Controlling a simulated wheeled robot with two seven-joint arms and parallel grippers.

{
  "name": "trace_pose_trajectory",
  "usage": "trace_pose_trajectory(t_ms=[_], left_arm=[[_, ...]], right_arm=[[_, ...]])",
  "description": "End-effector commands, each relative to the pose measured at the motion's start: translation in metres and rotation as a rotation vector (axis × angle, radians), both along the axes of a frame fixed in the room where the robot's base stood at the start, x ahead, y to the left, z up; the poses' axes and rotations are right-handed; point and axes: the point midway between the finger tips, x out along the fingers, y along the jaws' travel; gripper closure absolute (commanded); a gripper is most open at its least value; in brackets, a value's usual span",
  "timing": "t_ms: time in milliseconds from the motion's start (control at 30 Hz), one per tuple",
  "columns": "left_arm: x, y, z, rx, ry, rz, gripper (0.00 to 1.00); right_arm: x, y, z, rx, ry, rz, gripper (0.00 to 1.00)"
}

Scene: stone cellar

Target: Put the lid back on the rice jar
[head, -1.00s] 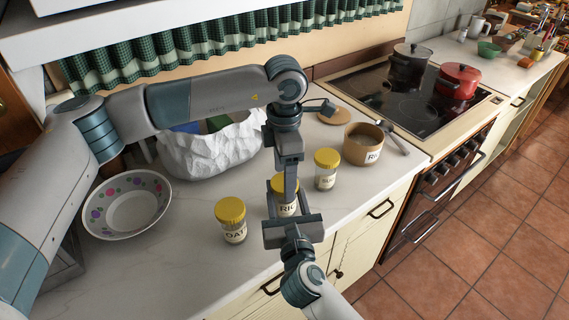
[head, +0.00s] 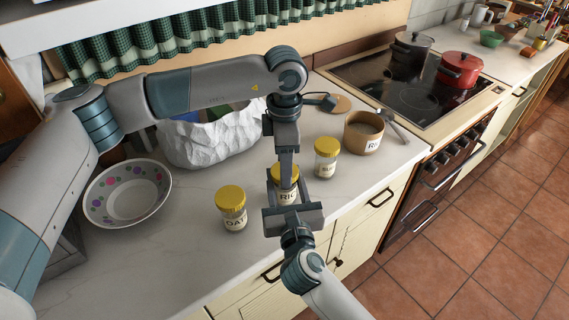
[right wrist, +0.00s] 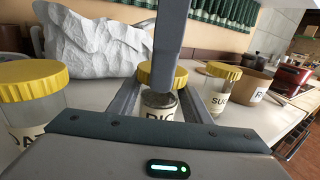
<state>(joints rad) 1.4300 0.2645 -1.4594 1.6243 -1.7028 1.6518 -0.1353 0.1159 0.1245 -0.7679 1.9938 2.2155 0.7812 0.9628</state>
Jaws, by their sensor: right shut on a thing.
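My right gripper (head: 291,205) is shut around the jar, a finger on each side; the jar also shows in the right wrist view (right wrist: 159,116). A yellow lid (right wrist: 148,77) is at the jar's mouth; whether it is fully seated I cannot tell. My left gripper (head: 287,175) points down over the jar from above. One of its fingers crosses in front of the lid; its other finger is hidden, so its grip is unclear.
A yellow-lidded jar labelled "OAT" or similar (head: 232,217) stands left, a sugar jar (head: 326,163) right. Beyond are an open wooden canister (head: 363,141) and a round wooden disc (head: 338,102). A bowl (head: 104,211) and a white bag (head: 204,147) stand left.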

Motion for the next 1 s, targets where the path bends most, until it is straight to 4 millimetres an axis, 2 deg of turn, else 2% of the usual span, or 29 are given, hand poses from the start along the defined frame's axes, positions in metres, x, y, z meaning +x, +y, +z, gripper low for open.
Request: trace_pose_trajectory(t_ms=[300, 667, 700, 767, 1000], left_arm=[[0.0007, 0.0003, 0.0001, 0.0, -0.002, -0.391, 0.76], [0.0008, 0.0004, 0.0002, 0.0, -0.002, -0.444, 0.76], [0.0008, 0.0004, 0.0002, 0.0, -0.002, -0.444, 0.45], [0.0008, 0.0003, 0.0002, 0.0, -0.002, -0.443, 0.31], [0.0004, 0.0002, 0.0, 0.0, -0.001, -0.443, 0.31]], right_arm=[[-0.0001, 0.0, 0.0, 0.0, 0.0, 0.0, 1.0], [-0.0001, 0.0001, 0.0, 0.0, 0.0, 0.0, 1.0], [-0.0001, 0.0001, 0.0, 0.0, 0.0, 0.0, 1.0], [-0.0001, 0.0001, 0.0, 0.0, 0.0, 0.0, 1.0], [-0.0001, 0.0001, 0.0, 0.0, 0.0, 0.0, 1.0]])
